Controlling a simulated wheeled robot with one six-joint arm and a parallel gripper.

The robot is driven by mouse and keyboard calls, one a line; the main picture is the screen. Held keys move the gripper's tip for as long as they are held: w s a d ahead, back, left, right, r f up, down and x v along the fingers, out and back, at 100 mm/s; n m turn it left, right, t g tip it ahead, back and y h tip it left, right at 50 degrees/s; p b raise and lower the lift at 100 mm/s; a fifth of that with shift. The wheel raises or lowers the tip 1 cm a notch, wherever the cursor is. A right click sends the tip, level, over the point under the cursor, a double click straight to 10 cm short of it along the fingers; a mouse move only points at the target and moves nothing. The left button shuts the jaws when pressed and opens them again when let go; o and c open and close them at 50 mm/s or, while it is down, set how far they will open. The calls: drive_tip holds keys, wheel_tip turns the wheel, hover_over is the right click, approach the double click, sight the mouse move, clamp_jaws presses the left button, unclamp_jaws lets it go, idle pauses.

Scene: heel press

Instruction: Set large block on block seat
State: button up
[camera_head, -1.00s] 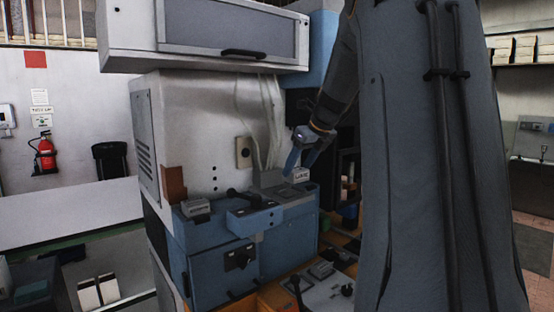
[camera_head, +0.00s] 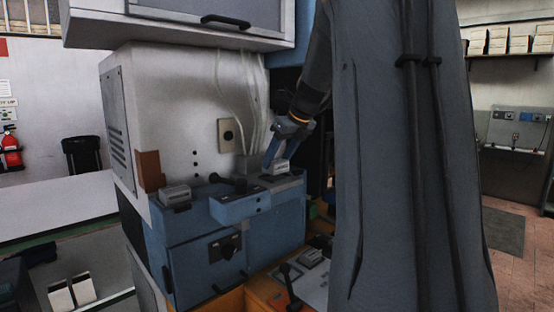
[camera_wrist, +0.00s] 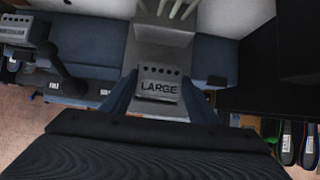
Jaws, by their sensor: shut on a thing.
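The large block, grey and marked LARGE (camera_wrist: 160,85), is between the fingers of my gripper (camera_wrist: 160,98) in the wrist view. In the head view the block (camera_head: 281,168) shows at the tips of my gripper (camera_head: 279,155), low over the right part of the blue machine top (camera_head: 290,184). My gripper is shut on the block. A grey seat-like plate (camera_wrist: 165,135) lies under and in front of the block. I cannot tell whether the block touches it.
A block marked MEDIUM (camera_wrist: 14,32) sits on the machine's left side; it also shows in the head view (camera_head: 175,195). A black lever (camera_wrist: 62,68) stands left of the gripper. White cables (camera_head: 245,100) hang behind. A grey upright housing (camera_wrist: 160,40) stands close behind the block.

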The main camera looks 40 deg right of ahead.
drive_tip(key=shift+f, duration=0.55)
drive_tip(key=shift+f+p, duration=0.35)
drive_tip(key=shift+p, duration=0.05)
idle(0.4)
drive_tip(key=o, duration=1.4)
drive_tip(key=shift+s, duration=0.1)
drive_tip(key=b+v, duration=0.2)
drive_tip(key=v, duration=0.5)
drive_tip(key=shift+r, duration=0.35)
drive_tip(key=shift+s, duration=0.1)
